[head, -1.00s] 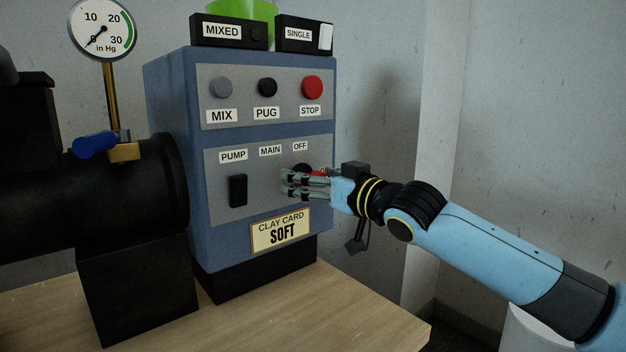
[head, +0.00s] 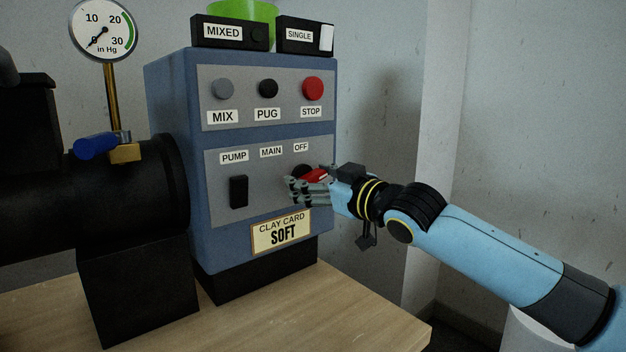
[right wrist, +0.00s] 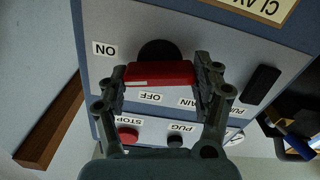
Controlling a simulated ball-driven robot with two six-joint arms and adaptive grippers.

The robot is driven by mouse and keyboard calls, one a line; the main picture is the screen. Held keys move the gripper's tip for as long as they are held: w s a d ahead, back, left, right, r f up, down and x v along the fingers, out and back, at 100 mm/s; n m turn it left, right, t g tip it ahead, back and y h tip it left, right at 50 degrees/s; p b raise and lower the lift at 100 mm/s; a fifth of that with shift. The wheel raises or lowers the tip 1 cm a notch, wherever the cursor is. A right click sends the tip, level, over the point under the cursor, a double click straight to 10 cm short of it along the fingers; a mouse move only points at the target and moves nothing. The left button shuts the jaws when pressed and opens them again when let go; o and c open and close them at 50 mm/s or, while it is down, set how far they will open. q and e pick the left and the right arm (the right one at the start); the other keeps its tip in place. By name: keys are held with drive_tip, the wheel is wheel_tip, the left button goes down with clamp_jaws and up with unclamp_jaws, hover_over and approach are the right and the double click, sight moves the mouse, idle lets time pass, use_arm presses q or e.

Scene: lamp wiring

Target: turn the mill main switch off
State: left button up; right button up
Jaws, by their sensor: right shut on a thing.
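The main switch is a red handle (head: 315,176) on a black round base (head: 301,170), on the lower grey panel of the blue control box, below the MAIN and OFF labels. My right gripper (head: 292,188) is at the switch, with its fingers partly hiding it. In the right wrist view, the red handle (right wrist: 160,75) lies crosswise between the two fingers, which are shut on its ends. There the OFF label (right wrist: 150,97) is just below the handle and the ON label (right wrist: 104,49) is to its left. I cannot tell exactly which label the handle points to. My left gripper is not in view.
The black pump switch (head: 238,191) is left of the main switch. The mix (head: 222,89), pug (head: 268,88) and red stop (head: 312,88) buttons are above. The clay card (head: 281,232) is close below my fingers. A gauge (head: 105,30) and a black barrel stand at left.

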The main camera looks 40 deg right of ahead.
drive_tip(key=n, duration=0.3)
drive_tip(key=shift+f, duration=0.1)
drive_tip(key=n+b, duration=0.1)
drive_tip(key=n, duration=0.1)
drive_tip(key=shift+a+n, duration=0.1)
drive_tip(key=shift+n, duration=0.2)
drive_tip(key=n, duration=0.2)
drive_tip(key=shift+f+n+b, duration=0.15)
drive_tip(key=shift+n+b, duration=0.2)
drive_tip(key=shift+n, duration=0.05)
drive_tip(key=n+b, duration=0.1)
drive_tip(key=n, duration=0.1)
drive_tip(key=shift+f+n, duration=0.1)
drive_tip(key=shift+n, duration=0.6)
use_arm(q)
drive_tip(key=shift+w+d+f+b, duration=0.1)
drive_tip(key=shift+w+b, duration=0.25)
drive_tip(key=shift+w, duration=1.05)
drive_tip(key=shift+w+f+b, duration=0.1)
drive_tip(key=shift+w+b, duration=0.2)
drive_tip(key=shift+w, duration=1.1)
use_arm(e)
drive_tip(key=shift+s+n, duration=0.1)
drive_tip(key=shift+n, duration=1.5)
drive_tip(key=o, duration=1.2)
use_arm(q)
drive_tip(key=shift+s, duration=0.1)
